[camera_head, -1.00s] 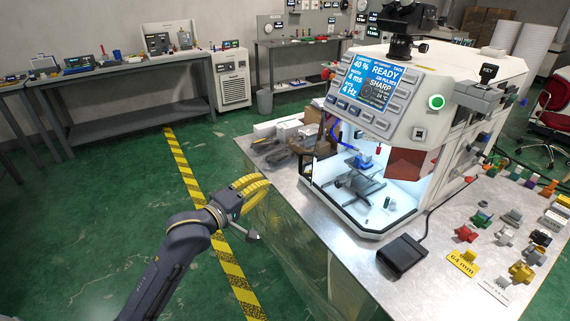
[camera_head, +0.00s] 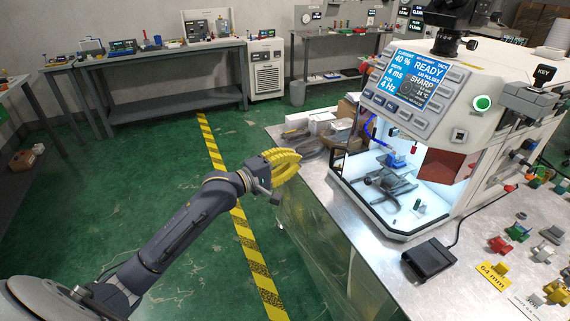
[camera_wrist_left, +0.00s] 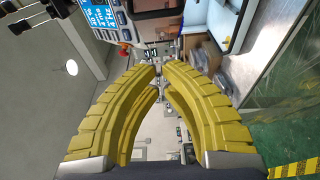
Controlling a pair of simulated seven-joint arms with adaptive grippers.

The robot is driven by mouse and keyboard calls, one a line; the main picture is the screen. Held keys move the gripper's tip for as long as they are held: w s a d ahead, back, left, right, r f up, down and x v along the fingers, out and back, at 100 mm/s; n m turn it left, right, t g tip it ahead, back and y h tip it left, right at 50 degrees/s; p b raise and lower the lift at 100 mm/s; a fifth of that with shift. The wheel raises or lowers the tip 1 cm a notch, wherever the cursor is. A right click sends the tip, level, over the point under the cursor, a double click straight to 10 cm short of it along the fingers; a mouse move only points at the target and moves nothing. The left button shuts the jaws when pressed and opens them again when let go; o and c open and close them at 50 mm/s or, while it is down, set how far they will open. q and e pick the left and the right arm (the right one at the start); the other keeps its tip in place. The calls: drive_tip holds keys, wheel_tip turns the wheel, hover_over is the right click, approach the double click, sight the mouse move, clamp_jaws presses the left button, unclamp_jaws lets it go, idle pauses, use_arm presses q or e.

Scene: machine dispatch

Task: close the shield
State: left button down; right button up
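The white machine (camera_head: 480,75) stands on the metal-topped bench with its lit work chamber open at the front. A reddish tinted panel (camera_head: 447,166), which looks like the shield, shows at the right of the chamber opening; its exact position is hard to tell. My left gripper (camera_head: 298,160) hangs over the floor left of the bench, apart from the machine. Its yellow fingers curve together in the left wrist view (camera_wrist_left: 160,70), tips almost meeting, with nothing seen between them. My right gripper is not in view.
A black foot pedal (camera_head: 429,258) lies on the bench (camera_head: 395,275) before the machine. Small coloured parts stand at the right. Boxes and a dark tool (camera_head: 340,135) lie left of the chamber. The green floor (camera_head: 150,190) left of the bench is clear.

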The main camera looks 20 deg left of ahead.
use_arm(q)
drive_tip(key=w+d, duration=0.5)
drive_tip(key=d, duration=0.1)
drive_tip(key=shift+w, duration=0.2)
drive_tip(key=shift+d, duration=0.1)
